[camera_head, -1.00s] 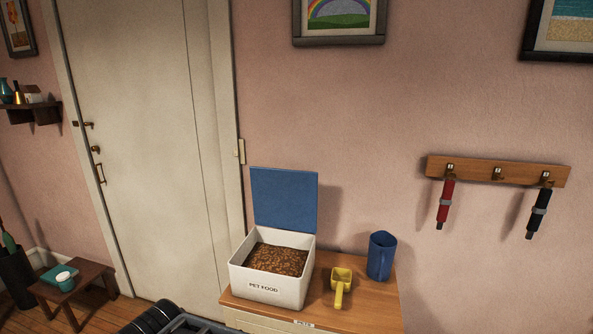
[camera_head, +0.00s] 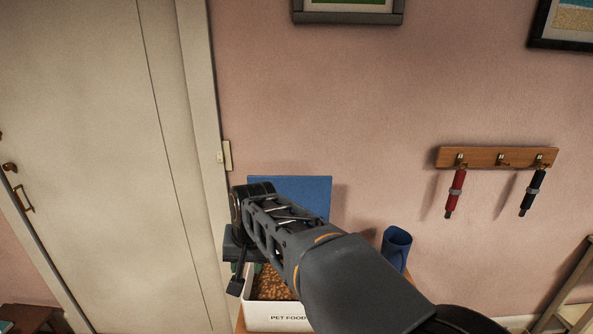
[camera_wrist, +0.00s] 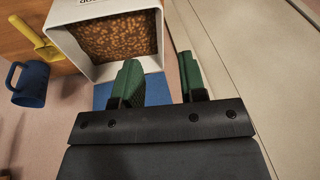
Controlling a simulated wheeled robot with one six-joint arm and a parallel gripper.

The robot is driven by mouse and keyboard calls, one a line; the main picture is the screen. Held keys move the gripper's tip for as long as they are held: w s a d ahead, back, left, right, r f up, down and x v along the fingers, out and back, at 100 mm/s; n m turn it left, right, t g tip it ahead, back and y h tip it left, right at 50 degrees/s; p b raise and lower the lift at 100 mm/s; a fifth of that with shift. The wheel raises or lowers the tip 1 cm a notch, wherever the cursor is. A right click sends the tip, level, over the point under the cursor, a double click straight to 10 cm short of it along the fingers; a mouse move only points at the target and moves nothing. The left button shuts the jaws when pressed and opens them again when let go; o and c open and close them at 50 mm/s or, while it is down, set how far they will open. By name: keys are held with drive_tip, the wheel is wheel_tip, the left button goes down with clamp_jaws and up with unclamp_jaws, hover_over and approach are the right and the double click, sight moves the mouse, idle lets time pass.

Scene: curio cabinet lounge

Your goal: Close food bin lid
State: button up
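The white food bin (camera_head: 262,316), labelled PET FOOD and full of brown kibble, stands on the wooden cabinet top. Its blue lid (camera_head: 305,192) is up, standing open at the back; my arm covers part of it. In the wrist view the bin (camera_wrist: 158,35) is at the top, with the lid (camera_wrist: 158,91) showing behind and between my fingers. My gripper (camera_wrist: 157,60) has its two green fingers apart, with no object visibly held. In the head view it is at the bin's left side, mostly hidden by my wrist. I cannot tell whether it touches the lid.
A blue mug (camera_head: 396,248) stands right of the bin. A yellow scoop (camera_wrist: 35,40) lies on the cabinet between bin and mug. The white door (camera_head: 100,150) is close on the left, and the pink wall is behind. Hooks (camera_head: 500,158) hold a red and a black item.

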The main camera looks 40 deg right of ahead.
drive_tip(key=w+d+r+m+p, duration=0.3)
drive_tip(key=w+d+r+m, duration=0.3)
drive_tip(key=w+r, duration=0.15)
wheel_tip(320, 180, up, 9)
drive_tip(key=m+y+p, duration=0.3)
drive_tip(key=m+p, duration=0.5)
drive_tip(key=m, duration=0.6)
hover_over(292, 176)
drive_tip(key=s+d, duration=0.3)
drive_tip(key=x, duration=1.3)
drive_tip(key=shift+w+d, duration=0.1)
drive_tip(key=shift+d, duration=0.3)
clamp_jaws()
